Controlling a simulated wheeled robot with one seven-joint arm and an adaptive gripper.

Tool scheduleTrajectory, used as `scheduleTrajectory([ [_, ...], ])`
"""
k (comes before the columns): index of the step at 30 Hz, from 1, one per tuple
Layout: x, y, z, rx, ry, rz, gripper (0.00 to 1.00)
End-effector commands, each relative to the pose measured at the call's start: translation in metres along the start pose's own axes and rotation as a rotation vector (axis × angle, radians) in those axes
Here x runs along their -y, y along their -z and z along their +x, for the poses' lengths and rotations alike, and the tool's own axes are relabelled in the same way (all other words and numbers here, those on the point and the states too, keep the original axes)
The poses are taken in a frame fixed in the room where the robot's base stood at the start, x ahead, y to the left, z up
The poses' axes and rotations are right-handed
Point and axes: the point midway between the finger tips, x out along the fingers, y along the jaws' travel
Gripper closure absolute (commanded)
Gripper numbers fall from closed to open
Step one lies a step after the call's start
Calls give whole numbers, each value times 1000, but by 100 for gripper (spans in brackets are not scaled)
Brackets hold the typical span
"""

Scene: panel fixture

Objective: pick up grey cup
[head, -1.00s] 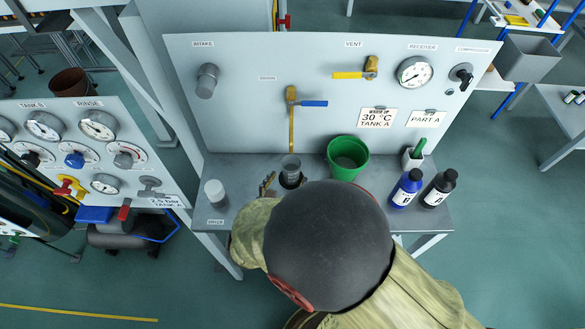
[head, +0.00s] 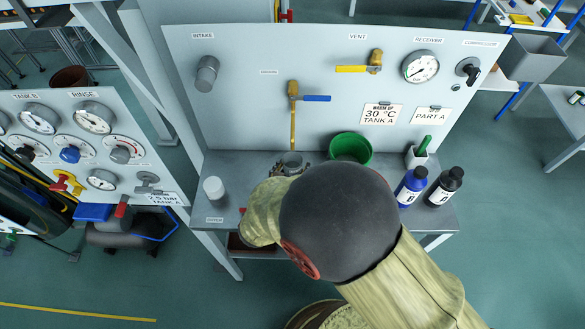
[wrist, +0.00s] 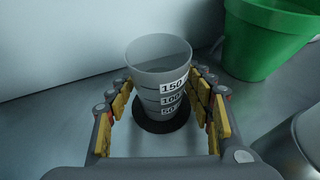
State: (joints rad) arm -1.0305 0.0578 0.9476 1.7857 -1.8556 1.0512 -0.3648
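The grey cup (wrist: 158,80), with marks 150, 100 and 50, stands upright on a dark round spot (wrist: 160,122) on the bench in the wrist view. In the head view the cup (head: 292,161) shows below the yellow pipe, its lower part hidden by my arm. My gripper (wrist: 164,90) has one finger on each side of the cup. The fingers are spread, and a narrow gap seems to show at the left; I cannot tell whether the right finger touches. In the head view my gripper is mostly hidden behind my arm.
A green bucket (head: 351,148) stands close to the right of the cup. A white-capped container (head: 214,189) is to the left. A blue bottle (head: 410,187) and a black bottle (head: 444,187) stand at the right. The upright panel (head: 240,110) closes the back.

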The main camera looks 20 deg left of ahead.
Motion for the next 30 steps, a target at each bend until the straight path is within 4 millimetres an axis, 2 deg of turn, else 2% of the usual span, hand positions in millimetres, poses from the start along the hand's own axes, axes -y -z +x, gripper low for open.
scheduleTrajectory([
  [19, 0, 0, 0, 0, 0, 0, 87],
  [30, 0, -2, 0, 1, 0, 1, 88],
])
